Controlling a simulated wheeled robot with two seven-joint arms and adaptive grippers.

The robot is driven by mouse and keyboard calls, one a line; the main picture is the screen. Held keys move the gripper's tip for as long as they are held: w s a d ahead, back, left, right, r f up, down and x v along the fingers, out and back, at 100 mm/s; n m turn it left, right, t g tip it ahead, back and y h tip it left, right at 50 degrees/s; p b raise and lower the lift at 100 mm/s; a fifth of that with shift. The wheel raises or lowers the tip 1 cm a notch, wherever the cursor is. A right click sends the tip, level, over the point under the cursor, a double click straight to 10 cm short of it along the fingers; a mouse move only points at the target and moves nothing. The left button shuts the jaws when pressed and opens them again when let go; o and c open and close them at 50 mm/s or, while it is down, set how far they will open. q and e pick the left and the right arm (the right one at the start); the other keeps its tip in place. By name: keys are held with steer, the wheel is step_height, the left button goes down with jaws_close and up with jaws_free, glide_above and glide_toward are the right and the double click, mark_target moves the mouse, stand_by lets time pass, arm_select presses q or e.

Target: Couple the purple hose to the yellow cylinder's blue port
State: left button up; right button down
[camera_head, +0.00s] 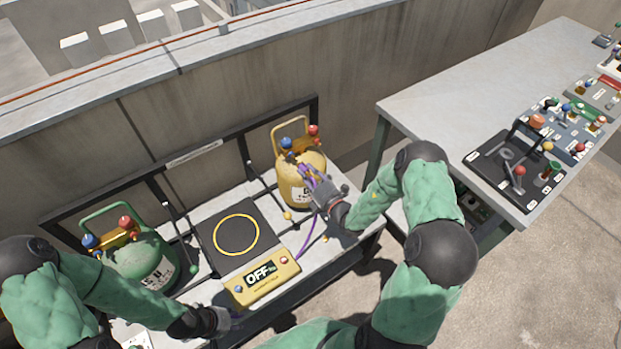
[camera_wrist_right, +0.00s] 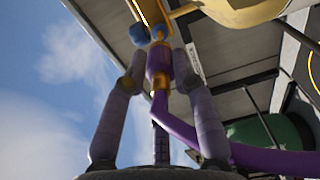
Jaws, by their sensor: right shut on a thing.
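The yellow cylinder (camera_head: 290,190) stands upright at the bench's right end, with blue and red knobs on its valve block. My right gripper (camera_head: 312,177) is beside its upper part, shut on the end of the purple hose (camera_head: 305,240). In the right wrist view, my right gripper (camera_wrist_right: 159,68) clasps the purple hose end (camera_wrist_right: 158,75), whose gold tip points at the blue port (camera_wrist_right: 158,33). The tip overlaps the port in this view; I cannot tell whether they are joined. My left gripper (camera_head: 230,321) is low at the bench's front edge, its jaws unclear.
A green cylinder (camera_head: 140,262) with blue and red knobs stands at the bench's left. Between the cylinders are a dark scale plate (camera_head: 213,212) and a yellow box (camera_head: 262,284) reading OFF. A grey table (camera_head: 480,85) with fittings stands right. A parapet wall runs behind.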

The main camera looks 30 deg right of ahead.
mark_target(303, 167)
steer(key=shift+w+a+b, duration=0.15)
steer(key=shift+w+b, duration=0.15)
steer(key=shift+w, duration=0.75)
steer(key=shift+r, duration=0.1)
steer(key=shift+w+a, duration=0.15)
steer(key=shift+w, duration=1.15)
stand_by(1.9)
steer(key=c, duration=0.9)
jaws_free()
steer(key=shift+s, duration=0.15)
